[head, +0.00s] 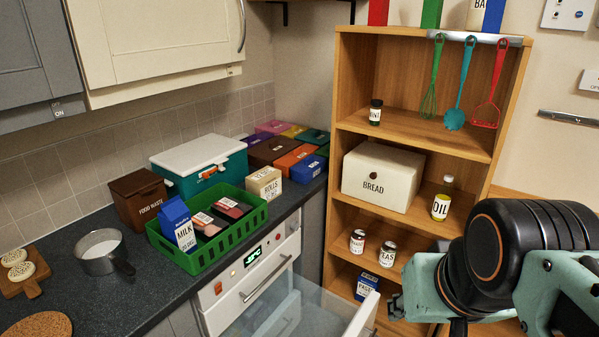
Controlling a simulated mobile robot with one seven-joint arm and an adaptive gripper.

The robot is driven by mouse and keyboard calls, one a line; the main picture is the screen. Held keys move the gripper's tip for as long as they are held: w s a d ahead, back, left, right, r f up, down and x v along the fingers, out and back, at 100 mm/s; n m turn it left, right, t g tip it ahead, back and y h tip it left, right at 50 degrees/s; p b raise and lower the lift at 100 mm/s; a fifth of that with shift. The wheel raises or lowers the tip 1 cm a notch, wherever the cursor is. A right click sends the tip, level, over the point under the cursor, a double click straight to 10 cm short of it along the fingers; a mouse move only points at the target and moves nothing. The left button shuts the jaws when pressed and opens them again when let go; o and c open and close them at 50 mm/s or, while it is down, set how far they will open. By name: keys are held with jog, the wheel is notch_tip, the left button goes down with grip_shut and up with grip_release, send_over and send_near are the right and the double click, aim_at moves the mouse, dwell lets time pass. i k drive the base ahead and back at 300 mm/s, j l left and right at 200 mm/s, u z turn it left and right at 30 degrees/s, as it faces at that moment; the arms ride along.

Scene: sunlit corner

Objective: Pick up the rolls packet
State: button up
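The rolls packet (264,183) is a small cream box with dark lettering reading ROLLS. It stands upright on the dark worktop, just right of the green crate and left of a blue box. My arm fills the lower right of the head view. My gripper (397,306) shows only in part at the lower right, in front of the shelf unit and well apart from the packet. The arm and the frame edge hide much of it, so its opening cannot be made out.
A green crate (218,249) holds a milk carton and packets. A teal box (198,170) with a white lid stands behind. A saucepan (101,250) is at left. An oven door (318,312) stands open below the worktop. A wooden shelf unit (418,131) is at right.

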aim_at(266, 182)
jog(key=k, duration=0.4)
jog(key=k+u, duration=0.15)
jog(key=u, duration=0.25)
jog(key=k+u, duration=0.1)
jog(key=u, duration=1.45)
jog(key=i+l, duration=0.1)
jog(key=l, duration=0.7)
jog(key=i+l, duration=0.1)
jog(key=l, duration=0.75)
jog(key=i+l, duration=0.1)
jog(key=l, duration=0.7)
jog(key=u, duration=0.05)
